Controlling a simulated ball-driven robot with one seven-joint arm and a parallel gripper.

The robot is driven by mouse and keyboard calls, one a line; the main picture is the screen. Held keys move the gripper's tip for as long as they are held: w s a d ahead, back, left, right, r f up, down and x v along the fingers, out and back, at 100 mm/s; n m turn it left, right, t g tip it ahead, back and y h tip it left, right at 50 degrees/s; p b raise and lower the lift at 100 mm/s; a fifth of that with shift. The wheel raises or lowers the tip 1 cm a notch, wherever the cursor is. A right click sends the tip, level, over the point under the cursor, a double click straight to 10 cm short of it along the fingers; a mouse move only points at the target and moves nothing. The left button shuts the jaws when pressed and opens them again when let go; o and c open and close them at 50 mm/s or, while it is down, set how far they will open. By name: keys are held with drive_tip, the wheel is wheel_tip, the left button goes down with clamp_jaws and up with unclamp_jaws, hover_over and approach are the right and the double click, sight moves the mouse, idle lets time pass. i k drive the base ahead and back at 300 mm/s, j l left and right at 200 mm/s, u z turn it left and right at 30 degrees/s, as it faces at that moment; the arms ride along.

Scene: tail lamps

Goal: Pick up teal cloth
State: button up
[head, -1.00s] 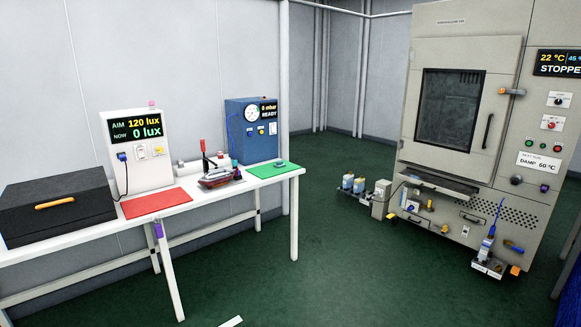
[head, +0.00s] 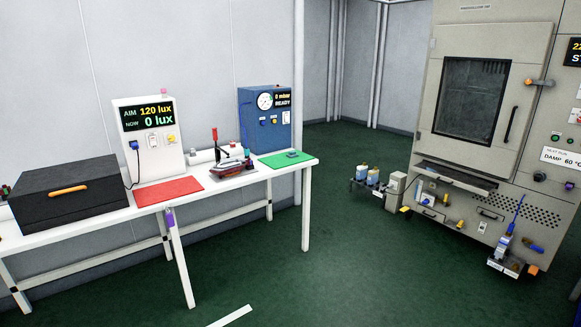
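I cannot make out a teal cloth for certain. A small grey-teal thing (head: 291,154) lies on the green mat (head: 274,162) at the right end of the white table. It is too small to tell whether it is cloth. My gripper is not in view.
The white table (head: 110,218) holds a black box (head: 70,195), a lux meter (head: 150,140), a red mat (head: 168,190), a lamp (head: 230,171) on a fixture and a blue gauge box (head: 265,120). A big beige chamber (head: 480,100) stands right. Green floor (head: 340,250) between is mostly clear.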

sight(292, 154)
drive_tip(key=i+z, duration=0.15)
drive_tip(key=i, duration=1.85)
